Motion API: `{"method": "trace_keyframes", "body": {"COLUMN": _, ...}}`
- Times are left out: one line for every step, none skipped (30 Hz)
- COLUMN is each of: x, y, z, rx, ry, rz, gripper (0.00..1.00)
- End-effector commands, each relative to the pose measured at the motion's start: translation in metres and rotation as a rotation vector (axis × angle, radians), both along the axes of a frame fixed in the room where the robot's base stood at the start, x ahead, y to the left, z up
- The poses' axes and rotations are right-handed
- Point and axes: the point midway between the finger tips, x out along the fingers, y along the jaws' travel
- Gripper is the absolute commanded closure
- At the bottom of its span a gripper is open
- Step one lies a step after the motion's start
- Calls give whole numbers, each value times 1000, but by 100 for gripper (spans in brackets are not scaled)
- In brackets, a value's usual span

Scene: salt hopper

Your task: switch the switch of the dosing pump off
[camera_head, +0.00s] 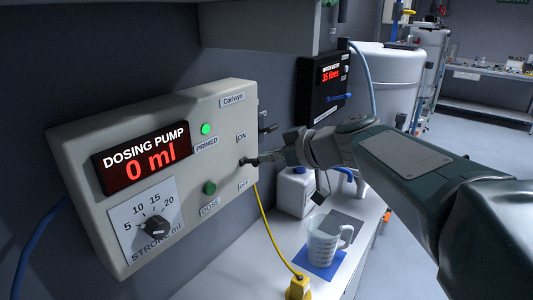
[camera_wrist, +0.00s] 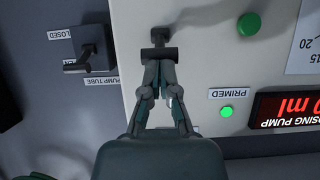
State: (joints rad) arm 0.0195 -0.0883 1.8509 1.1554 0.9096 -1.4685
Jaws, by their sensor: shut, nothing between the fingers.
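The dosing pump (camera_head: 215,118) is a pale box on the wall at the left, and its display (camera_head: 141,160) reads 0 ml. Its dark switch (camera_head: 243,162) sits near the right edge, between the ON label (camera_head: 241,138) and the OFF label (camera_head: 243,185). The switch also shows in the wrist view (camera_wrist: 160,36), with a crossbar just ahead of my fingertips. My gripper (camera_head: 257,159) is shut and empty, its tips (camera_wrist: 159,62) right at the switch. I cannot tell whether they touch it, nor which way the lever is set.
A green PRIMED light (camera_head: 206,128) is lit, and a green DOSE button (camera_head: 209,188) and stroke dial (camera_head: 155,227) are on the same face. A dark valve lever (camera_wrist: 80,66) is beside the pump. A measuring jug (camera_head: 326,238) stands on the bench below, near a yellow cable (camera_head: 271,237).

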Motion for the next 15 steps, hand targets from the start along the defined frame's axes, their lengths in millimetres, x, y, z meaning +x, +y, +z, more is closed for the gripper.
{"method": "trace_keyframes", "body": {"x": -1, "y": -2, "z": -4, "rx": 23, "ry": -13, "rz": -3, "gripper": 100}}
{"method": "trace_keyframes", "body": {"x": -1, "y": -2, "z": -5, "rx": 31, "ry": -20, "rz": -3, "gripper": 100}}
{"method": "trace_keyframes", "body": {"x": -1, "y": -3, "z": -6, "rx": 27, "ry": -19, "rz": -2, "gripper": 100}}
{"method": "trace_keyframes", "body": {"x": -2, "y": -3, "z": -8, "rx": 26, "ry": -20, "rz": -1, "gripper": 100}}
{"method": "trace_keyframes", "body": {"x": -2, "y": -4, "z": -10, "rx": 26, "ry": -19, "rz": 0, "gripper": 100}}
{"method": "trace_keyframes", "body": {"x": -3, "y": -4, "z": -13, "rx": 26, "ry": -18, "rz": -1, "gripper": 100}}
{"method": "trace_keyframes", "body": {"x": -3, "y": -5, "z": -15, "rx": 27, "ry": -18, "rz": -1, "gripper": 100}}
{"method": "trace_keyframes", "body": {"x": -4, "y": -5, "z": -17, "rx": 27, "ry": -18, "rz": -1, "gripper": 100}}
{"method": "trace_keyframes", "body": {"x": -4, "y": -5, "z": -19, "rx": 26, "ry": -19, "rz": 0, "gripper": 100}}
{"method": "trace_keyframes", "body": {"x": -4, "y": -6, "z": -21, "rx": 26, "ry": -19, "rz": 0, "gripper": 100}}
{"method": "trace_keyframes", "body": {"x": -4, "y": -6, "z": -23, "rx": 26, "ry": -17, "rz": 0, "gripper": 100}}
{"method": "trace_keyframes", "body": {"x": -5, "y": -6, "z": -24, "rx": 26, "ry": -17, "rz": 0, "gripper": 100}}
{"method": "trace_keyframes", "body": {"x": -5, "y": -6, "z": -26, "rx": 26, "ry": -17, "rz": 0, "gripper": 100}}
{"method": "trace_keyframes", "body": {"x": -5, "y": -6, "z": -27, "rx": 25, "ry": -18, "rz": 0, "gripper": 100}}
{"method": "trace_keyframes", "body": {"x": -5, "y": -6, "z": -28, "rx": 26, "ry": -19, "rz": 0, "gripper": 100}}
